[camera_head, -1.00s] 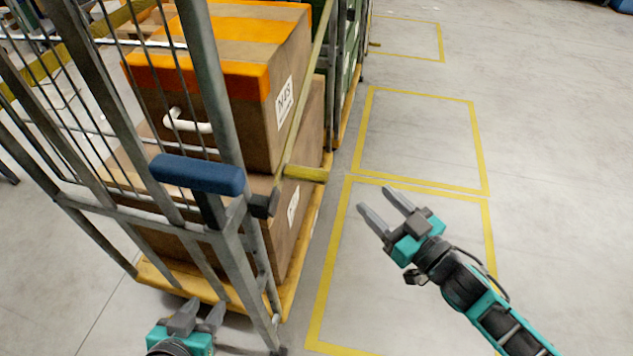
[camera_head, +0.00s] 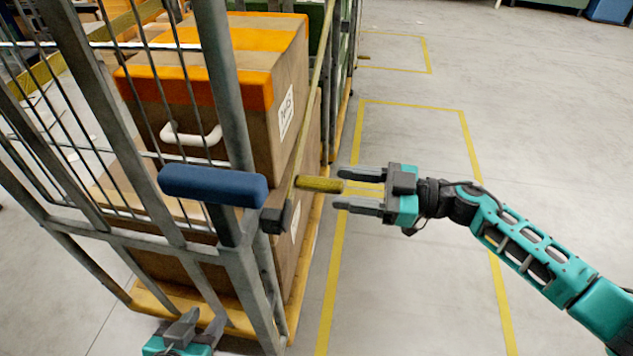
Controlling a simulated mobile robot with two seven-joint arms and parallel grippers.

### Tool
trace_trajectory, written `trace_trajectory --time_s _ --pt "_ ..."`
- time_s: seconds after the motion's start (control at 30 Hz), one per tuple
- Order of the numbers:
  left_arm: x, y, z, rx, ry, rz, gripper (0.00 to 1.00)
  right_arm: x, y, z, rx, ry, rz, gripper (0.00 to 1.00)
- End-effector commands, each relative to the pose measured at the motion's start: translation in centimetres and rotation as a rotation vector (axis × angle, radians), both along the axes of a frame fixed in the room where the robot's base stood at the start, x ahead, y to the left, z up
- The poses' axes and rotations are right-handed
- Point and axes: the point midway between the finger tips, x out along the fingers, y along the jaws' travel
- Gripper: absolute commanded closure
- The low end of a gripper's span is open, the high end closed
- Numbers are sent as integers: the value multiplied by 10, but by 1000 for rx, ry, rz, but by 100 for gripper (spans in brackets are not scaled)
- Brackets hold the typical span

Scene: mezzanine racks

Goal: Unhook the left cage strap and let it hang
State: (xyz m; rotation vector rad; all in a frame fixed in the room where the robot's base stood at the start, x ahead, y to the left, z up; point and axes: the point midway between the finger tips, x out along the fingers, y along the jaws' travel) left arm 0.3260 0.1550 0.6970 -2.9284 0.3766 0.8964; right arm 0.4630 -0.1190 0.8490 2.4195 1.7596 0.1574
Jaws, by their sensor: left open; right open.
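An olive-yellow strap (camera_head: 316,105) runs taut down the open right side of the wire cage (camera_head: 240,255). Its lower end meets a dark block (camera_head: 275,211) on the cage's near post, where I take the hook to be; the join itself is not clear. A yellow grip (camera_head: 319,184) sticks out to the right from the strap. My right gripper (camera_head: 338,187) is open, pointing left, its fingertips just at the grip's free end, with no clear contact. My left gripper (camera_head: 203,322) is open and empty low at the bottom edge, by the cage base.
A blue handle (camera_head: 213,186) projects from the near cage frame beside the block. Cartons with orange tape (camera_head: 255,92) fill the cage on a yellow base (camera_head: 150,299). Yellow-lined floor (camera_head: 420,150) to the right is free.

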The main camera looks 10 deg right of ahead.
Motion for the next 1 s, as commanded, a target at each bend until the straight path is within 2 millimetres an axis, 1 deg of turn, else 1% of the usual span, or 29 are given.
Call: trace_trajectory --time_s 0.03,0.1,0.2,0.3,0.43,0.73,1.0 --pt "0 0 -1 1 0 1 57 3 12 1 4 -2 3 46" --pt "0 1 -2 1 1 2 57 8 24 1 3 -2 1 46" --pt "0 2 -3 1 1 3 57 12 39 1 3 -1 1 46" --pt "1 2 -3 1 2 4 57 16 49 0 2 -2 -1 46" --pt "1 1 -3 -1 2 6 57 18 57 0 1 0 0 46" --pt "2 1 -2 -3 1 7 57 19 58 0 0 0 -1 46" --pt "2 0 -2 -3 0 6 57 19 58 0 0 0 -1 72"
